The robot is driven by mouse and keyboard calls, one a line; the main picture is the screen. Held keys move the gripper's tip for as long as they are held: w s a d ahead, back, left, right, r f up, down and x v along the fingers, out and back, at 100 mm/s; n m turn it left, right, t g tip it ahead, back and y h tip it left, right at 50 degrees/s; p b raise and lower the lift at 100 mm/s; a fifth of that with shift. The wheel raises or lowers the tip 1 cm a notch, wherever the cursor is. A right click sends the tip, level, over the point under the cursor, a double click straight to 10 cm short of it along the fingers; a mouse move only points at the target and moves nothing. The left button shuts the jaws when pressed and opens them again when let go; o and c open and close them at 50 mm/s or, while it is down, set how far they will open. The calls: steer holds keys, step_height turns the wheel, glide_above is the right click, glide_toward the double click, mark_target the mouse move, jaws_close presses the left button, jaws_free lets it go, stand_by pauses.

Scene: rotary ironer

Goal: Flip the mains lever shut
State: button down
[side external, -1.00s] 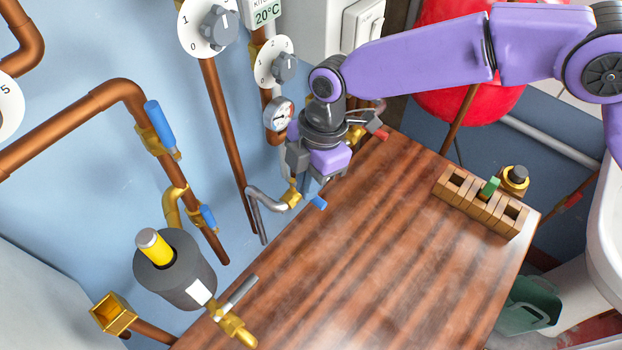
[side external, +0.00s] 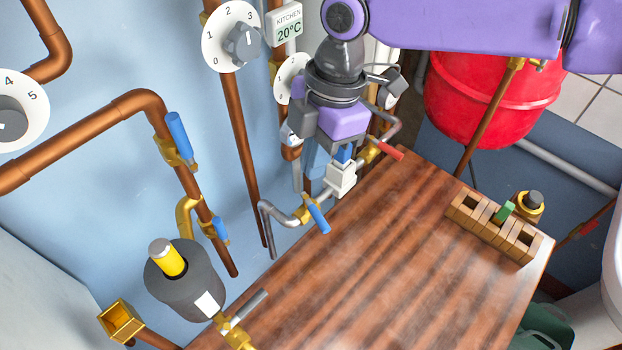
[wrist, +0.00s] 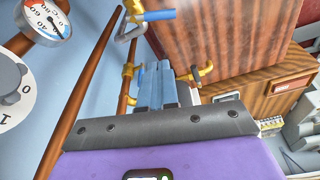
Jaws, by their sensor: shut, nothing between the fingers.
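Several valve levers are in view, and I cannot tell which is the mains lever. In the side external view, a blue lever (side external: 317,217) sits on the grey pipe at the table's edge, and a red lever (side external: 389,152) is farther back. Two more blue levers, an upper one (side external: 178,136) and a lower one (side external: 221,228), are on copper pipes at the left. My gripper (side external: 318,165) points down above the grey pipe behind a white box (side external: 341,178), shut and empty. Its closed blue fingers show in the wrist view (wrist: 155,68), and contact is unclear.
The wooden worktop (side external: 370,260) is mostly clear. A slotted wooden block (side external: 490,235) lies at its right. A dark cylinder with a yellow top (side external: 185,285) stands at the left. Dials (side external: 232,37) and copper pipes line the blue wall. A red tank (side external: 480,95) is behind.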

mark_target(319, 215)
steer(key=shift+w+r, duration=0.1)
steer(key=shift+r, duration=0.45)
steer(key=c, duration=1.1)
jaws_free()
steer(key=shift+d+r, duration=0.2)
steer(key=shift+r, duration=0.15)
steer(key=w+d+r+m, duration=0.15)
steer(key=d+m, duration=0.25)
steer(key=m, duration=1.5)
steer(key=a+f, duration=0.1)
steer(key=f, duration=0.4)
steer(key=s+a+f, duration=0.1)
steer(key=f, duration=0.4)
steer(key=a+f, duration=0.1)
steer(key=f, duration=0.5)
steer(key=shift+s+a+f, duration=0.1)
steer(key=shift+s+a, duration=0.05)
steer(key=shift+s, duration=0.15)
jaws_close()
